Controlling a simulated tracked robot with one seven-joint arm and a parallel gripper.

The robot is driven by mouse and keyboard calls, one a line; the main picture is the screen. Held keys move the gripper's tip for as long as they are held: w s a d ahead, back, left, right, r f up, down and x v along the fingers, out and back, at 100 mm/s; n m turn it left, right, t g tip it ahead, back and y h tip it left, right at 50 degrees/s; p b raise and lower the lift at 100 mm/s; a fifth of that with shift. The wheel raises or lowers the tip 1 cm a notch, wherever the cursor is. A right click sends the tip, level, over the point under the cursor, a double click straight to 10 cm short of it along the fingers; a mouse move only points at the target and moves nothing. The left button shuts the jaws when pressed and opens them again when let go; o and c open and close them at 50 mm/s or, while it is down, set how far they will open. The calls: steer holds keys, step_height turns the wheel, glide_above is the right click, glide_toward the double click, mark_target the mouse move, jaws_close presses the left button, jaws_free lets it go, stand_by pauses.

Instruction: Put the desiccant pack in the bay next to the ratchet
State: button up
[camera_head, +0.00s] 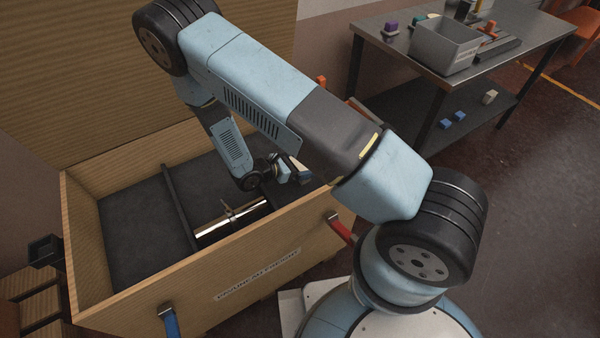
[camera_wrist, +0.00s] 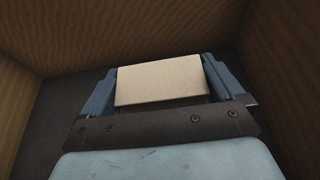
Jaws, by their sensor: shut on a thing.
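My gripper (camera_wrist: 160,85) is shut on a flat cream pack, the desiccant pack (camera_wrist: 160,80), which sits between its two blue fingers in the wrist view. A dark divider (camera_head: 178,205) splits the crate. The left bay (camera_head: 135,235) is bare and dark. In the right bay a long shiny thing (camera_head: 230,217), maybe the ratchet under film, lies beside the divider, left of and nearer than my gripper. My arm hides part of this bay.
The crate has high wooden walls, a raised lid (camera_head: 60,80) behind, and red (camera_head: 340,229) and blue (camera_head: 169,321) latches on its front. A metal table (camera_head: 520,45) at back right bears a grey bin (camera_head: 445,48) and small items. Dark floor lies right of the crate.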

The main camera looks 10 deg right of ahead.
steer(key=shift+f, duration=2.25)
steer(key=o, duration=0.8)
